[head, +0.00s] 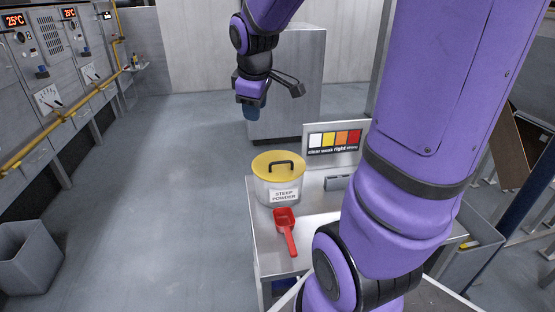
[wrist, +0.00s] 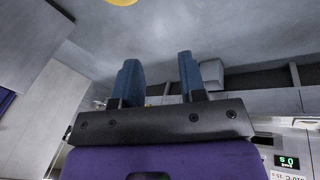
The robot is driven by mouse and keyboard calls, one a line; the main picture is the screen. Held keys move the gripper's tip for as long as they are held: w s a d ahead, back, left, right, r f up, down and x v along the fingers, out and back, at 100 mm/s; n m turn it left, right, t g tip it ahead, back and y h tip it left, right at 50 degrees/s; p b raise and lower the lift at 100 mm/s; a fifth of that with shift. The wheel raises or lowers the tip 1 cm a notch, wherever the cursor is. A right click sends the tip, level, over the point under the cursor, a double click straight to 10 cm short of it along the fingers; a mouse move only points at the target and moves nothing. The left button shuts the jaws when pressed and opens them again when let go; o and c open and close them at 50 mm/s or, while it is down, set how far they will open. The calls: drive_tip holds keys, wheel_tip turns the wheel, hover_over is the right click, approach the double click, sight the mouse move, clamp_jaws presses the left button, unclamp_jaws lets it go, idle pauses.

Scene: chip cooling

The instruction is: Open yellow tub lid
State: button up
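The tub (head: 275,189) is a light metal cylinder labelled "STEEP POWDER", standing upright on the metal table. Its yellow lid (head: 265,166) sits on top and carries a dark arched handle (head: 288,163). My gripper (head: 252,113) is in the air above and behind the tub, apart from the lid. In the wrist view the gripper's two blue fingers (wrist: 158,78) stand apart with nothing between them. A yellow patch (wrist: 122,2) at the top edge of the wrist view looks like part of the lid.
A red scoop (head: 286,230) lies on the metal table (head: 267,254) in front of the tub. A colour-chart sign (head: 335,141) stands behind it to the right. A grey cabinet (head: 290,85) stands behind. A grey bin (head: 29,258) is at left. Open floor lies left of the table.

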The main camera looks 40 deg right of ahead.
drive_tip(key=w+d+f+n+g, duration=0.1)
drive_tip(key=w+d+f+n, duration=0.1)
drive_tip(key=w+d+f, duration=0.35)
drive_tip(key=n+y, duration=0.1)
drive_tip(key=n, duration=0.2)
approach(278, 163)
drive_tip(key=x, duration=0.8)
drive_tip(key=shift+w+d+f, duration=0.1)
drive_tip(key=shift+w, duration=0.15)
clamp_jaws()
